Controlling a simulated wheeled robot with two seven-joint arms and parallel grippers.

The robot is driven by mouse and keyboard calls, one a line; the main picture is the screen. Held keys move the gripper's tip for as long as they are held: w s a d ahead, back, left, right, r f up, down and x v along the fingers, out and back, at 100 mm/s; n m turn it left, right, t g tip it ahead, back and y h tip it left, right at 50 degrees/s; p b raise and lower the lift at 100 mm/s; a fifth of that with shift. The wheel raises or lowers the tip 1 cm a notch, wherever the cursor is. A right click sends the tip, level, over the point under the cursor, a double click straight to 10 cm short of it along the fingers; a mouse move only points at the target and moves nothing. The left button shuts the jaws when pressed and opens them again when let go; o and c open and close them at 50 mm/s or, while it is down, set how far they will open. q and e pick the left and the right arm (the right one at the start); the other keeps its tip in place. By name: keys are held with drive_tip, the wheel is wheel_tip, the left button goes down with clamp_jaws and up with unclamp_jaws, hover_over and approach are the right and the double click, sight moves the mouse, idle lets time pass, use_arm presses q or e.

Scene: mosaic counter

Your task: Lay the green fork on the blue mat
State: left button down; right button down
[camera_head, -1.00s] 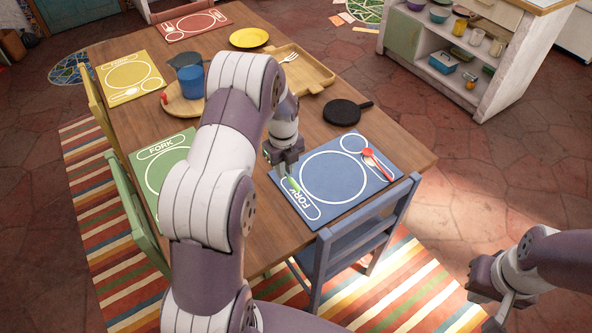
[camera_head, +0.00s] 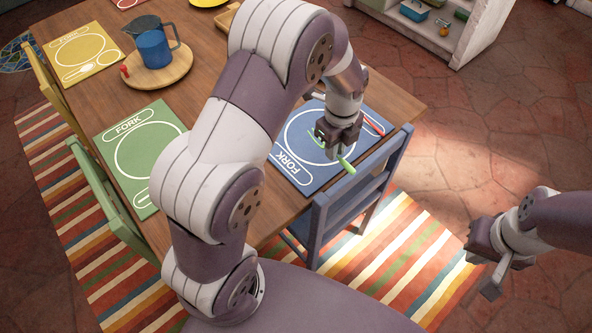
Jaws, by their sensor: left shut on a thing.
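The green fork (camera_head: 346,166) is in my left gripper (camera_head: 336,147), which is shut on it. One green end sticks out at the lower right and another green part shows left of the fingers. The fork is over the front part of the blue mat (camera_head: 289,160), near the blue chair's back; I cannot tell whether it touches the mat. The mat has a white plate outline and a FORK label at its front left. My arm covers part of the mat. My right gripper (camera_head: 487,272) seems open and empty, away from the table over the floor.
A red utensil (camera_head: 373,124) lies at the mat's right side. The blue chair (camera_head: 352,200) stands close against the table's front edge. The green mat (camera_head: 130,166), yellow mat (camera_head: 82,55) and a round board (camera_head: 160,75) with a blue jug (camera_head: 152,46) are further left.

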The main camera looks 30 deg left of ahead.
use_arm(q)
drive_tip(key=shift+s+a+n, duration=0.15)
drive_tip(key=shift+a+n, duration=0.05)
drive_tip(key=shift+n, duration=0.1)
hover_over(289, 165)
wheel_tip(289, 165, down, 7)
drive_tip(key=shift+d+r+p, duration=0.1)
drive_tip(key=shift+p, duration=0.35)
wheel_tip(289, 165, down, 4)
drive_tip(key=shift+f, duration=0.2)
drive_tip(key=c, duration=1.1)
unclamp_jaws()
drive_tip(key=shift+f, duration=0.15)
